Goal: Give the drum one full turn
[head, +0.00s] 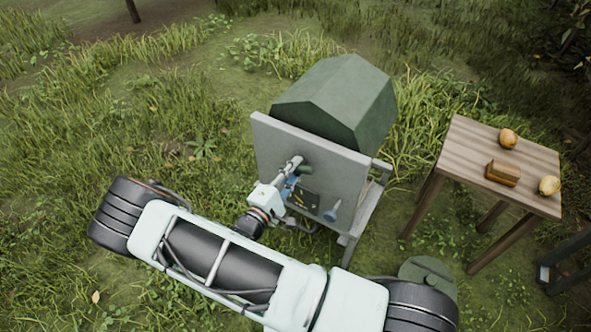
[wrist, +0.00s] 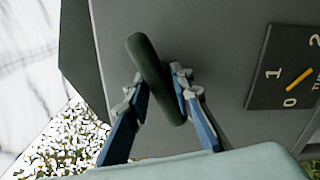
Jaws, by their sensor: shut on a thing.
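The dark green faceted drum (head: 340,95) sits behind an upright grey panel (head: 270,140) in the head view. A dark rounded crank handle (wrist: 150,70) stands out from the panel in the wrist view, tilted with its top to the left. My gripper (wrist: 160,88) has its blue fingers on both sides of the handle and is shut on it. My gripper (head: 292,186) also shows at the panel's front in the head view. A dial (wrist: 290,72) marked 0, 1 and 2 has a slanted yellow pointer near the 0. The crank's arm is mostly hidden.
A wooden table (head: 460,140) at right holds two yellowish round fruits (head: 508,138) (head: 549,185) and a small brown box (head: 503,173). A dark green round object (head: 428,273) lies near my right wheel. Grass lies open at left.

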